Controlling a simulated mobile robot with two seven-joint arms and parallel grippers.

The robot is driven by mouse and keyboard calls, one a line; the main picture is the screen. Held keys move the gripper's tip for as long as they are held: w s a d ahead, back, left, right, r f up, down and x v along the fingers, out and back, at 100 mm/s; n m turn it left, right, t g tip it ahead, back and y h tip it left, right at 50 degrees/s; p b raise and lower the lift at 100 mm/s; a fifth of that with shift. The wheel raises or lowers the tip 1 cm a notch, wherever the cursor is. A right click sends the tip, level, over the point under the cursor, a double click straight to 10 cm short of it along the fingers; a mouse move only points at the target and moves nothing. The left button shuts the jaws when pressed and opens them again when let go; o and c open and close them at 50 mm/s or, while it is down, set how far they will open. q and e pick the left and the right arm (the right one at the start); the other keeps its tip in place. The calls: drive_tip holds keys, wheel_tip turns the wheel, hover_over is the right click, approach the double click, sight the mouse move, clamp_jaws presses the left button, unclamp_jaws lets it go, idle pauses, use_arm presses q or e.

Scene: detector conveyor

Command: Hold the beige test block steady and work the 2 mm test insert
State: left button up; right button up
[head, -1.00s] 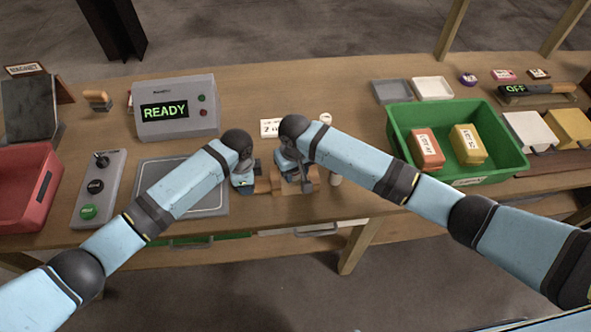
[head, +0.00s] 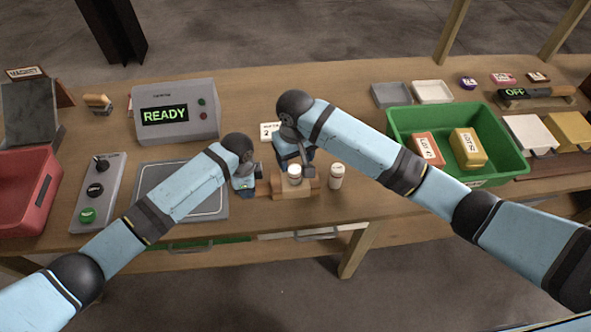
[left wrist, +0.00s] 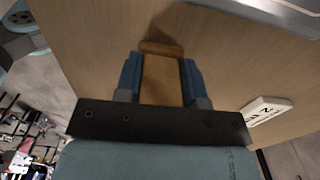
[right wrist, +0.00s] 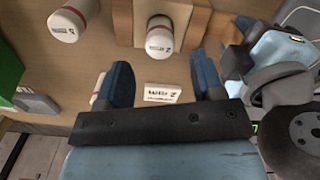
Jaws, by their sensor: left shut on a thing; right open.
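The beige test block (head: 293,191) lies at the table's front middle. My left gripper (head: 258,188) is shut on its left end; the left wrist view shows the brown end (left wrist: 162,80) between the blue fingers. A white capped cylinder (head: 295,173) stands at the block; it also shows in the right wrist view (right wrist: 160,36), its label too small to read. A second white cylinder (head: 337,176) stands right of the block. My right gripper (right wrist: 161,88) is open and empty, just behind the block, apart from both cylinders.
A white card (right wrist: 163,94) marked 2 lies behind the block. A grey plate (head: 180,205), a control box (head: 97,180) and a display reading READY (head: 174,110) are to the left. A green bin (head: 500,170) holding two labelled blocks is to the right.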

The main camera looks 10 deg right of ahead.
use_arm(q)
drive_tip(key=shift+a+f, duration=0.1)
drive_tip(key=shift+f, duration=0.05)
use_arm(e)
wheel_tip(320, 180, up, 4)
drive_tip(key=shift+r, duration=0.15)
use_arm(q)
drive_tip(key=shift+a+f, duration=0.1)
use_arm(e)
drive_tip(key=s+a+f+t+y, duration=0.2)
drive_tip(key=s+f+t+y, duration=0.35)
drive_tip(key=s+f, duration=0.25)
use_arm(q)
drive_tip(key=shift+s, duration=0.1)
use_arm(e)
drive_tip(key=s+d+f+t+h, duration=0.1)
drive_tip(key=s+d+f+t, duration=0.1)
drive_tip(key=s+d+f, duration=0.2)
drive_tip(key=s+d+f+t+h, duration=0.1)
drive_tip(key=s+d+f+t, duration=0.2)
drive_tip(key=s+d, duration=0.8)
drive_tip(key=shift+f+m, duration=0.3)
drive_tip(key=shift+f, duration=0.45)
drive_tip(key=shift+t, duration=0.25)
use_arm(q)
drive_tip(key=o, duration=1.1)
